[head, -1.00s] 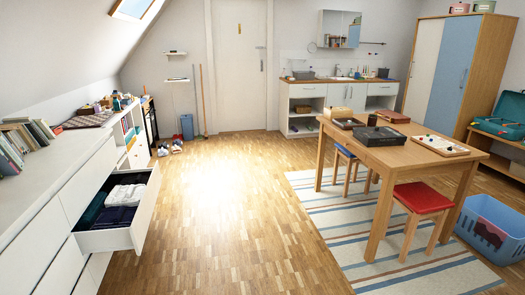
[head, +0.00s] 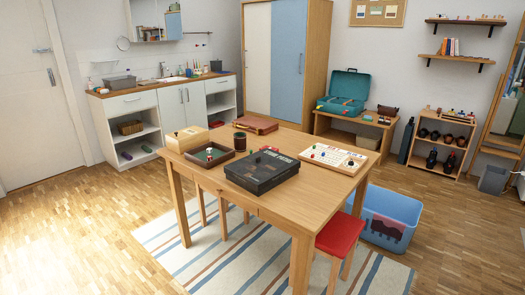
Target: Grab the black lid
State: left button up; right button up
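A flat black lid (head: 262,167), with pale lettering along one edge, lies on the wooden table (head: 305,205), near the middle of the tabletop. It seems to sit on a box of the same dark colour; I cannot tell where lid and box part. A few small coloured pieces show at its far edge. Neither of my grippers is in view.
Around it on the table are a dark open tray (head: 209,155), a brown cup (head: 240,142), a light wooden box (head: 187,138), a brown case (head: 256,125) and a white game board (head: 333,158). A red stool (head: 341,236) and blue basket (head: 388,218) stand at the right.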

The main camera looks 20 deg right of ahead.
aim_at(258, 171)
jog(key=i+u, duration=0.2)
jog(key=i, duration=0.65)
jog(key=i+l+u, duration=0.2)
jog(key=i, duration=0.6)
jog(key=i+j+z, duration=0.1)
jog(key=i+z, duration=0.3)
jog(key=i+j+z, duration=0.2)
jog(key=z, duration=0.2)
jog(key=i+j+z, duration=0.45)
jog(key=k+l, duration=0.05)
jog(key=l, duration=0.05)
